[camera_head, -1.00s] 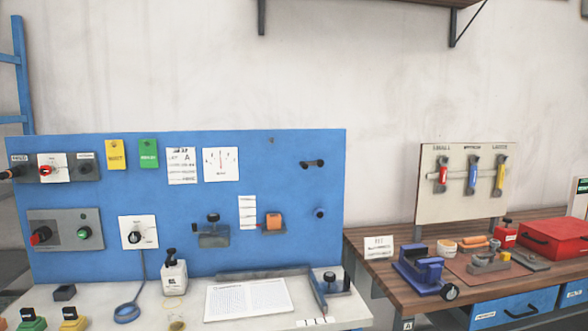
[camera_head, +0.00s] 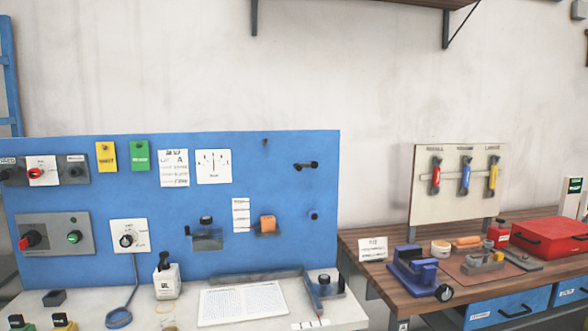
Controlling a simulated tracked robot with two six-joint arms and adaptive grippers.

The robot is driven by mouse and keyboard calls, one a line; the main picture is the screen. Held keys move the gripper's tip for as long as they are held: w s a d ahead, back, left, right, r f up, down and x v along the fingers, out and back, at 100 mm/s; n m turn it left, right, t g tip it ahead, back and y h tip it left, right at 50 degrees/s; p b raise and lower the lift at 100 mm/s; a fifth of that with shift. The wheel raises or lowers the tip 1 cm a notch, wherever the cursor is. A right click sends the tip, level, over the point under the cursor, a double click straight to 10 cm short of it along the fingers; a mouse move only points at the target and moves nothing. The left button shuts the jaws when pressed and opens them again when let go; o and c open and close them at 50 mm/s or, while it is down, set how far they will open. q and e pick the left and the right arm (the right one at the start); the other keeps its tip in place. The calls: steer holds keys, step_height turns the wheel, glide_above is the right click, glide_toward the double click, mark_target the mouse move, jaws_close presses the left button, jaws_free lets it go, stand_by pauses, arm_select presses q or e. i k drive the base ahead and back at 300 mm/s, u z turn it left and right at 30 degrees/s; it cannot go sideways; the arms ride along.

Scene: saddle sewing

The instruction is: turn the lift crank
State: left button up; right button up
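A short black crank-like handle (camera_head: 305,166) sticks out of the upper right part of the blue panel (camera_head: 270,190). Its label, if any, cannot be read, so I cannot tell for sure that it is the lift crank. A small round dark blue knob (camera_head: 313,215) sits below it on the same panel. Neither of my grippers shows in the head view, and nothing touches the handle.
A white bench top with an open booklet (camera_head: 243,303), a white bottle (camera_head: 167,281) and a small clamp fixture (camera_head: 325,285) lies below the panel. To the right, a wooden bench (camera_head: 385,288) holds a blue vise (camera_head: 413,268) and a red toolbox (camera_head: 552,237).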

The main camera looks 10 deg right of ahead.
mark_target(299, 167)
steer(key=u, duration=0.05)
steer(key=i, duration=0.85)
steer(key=z, duration=0.05)
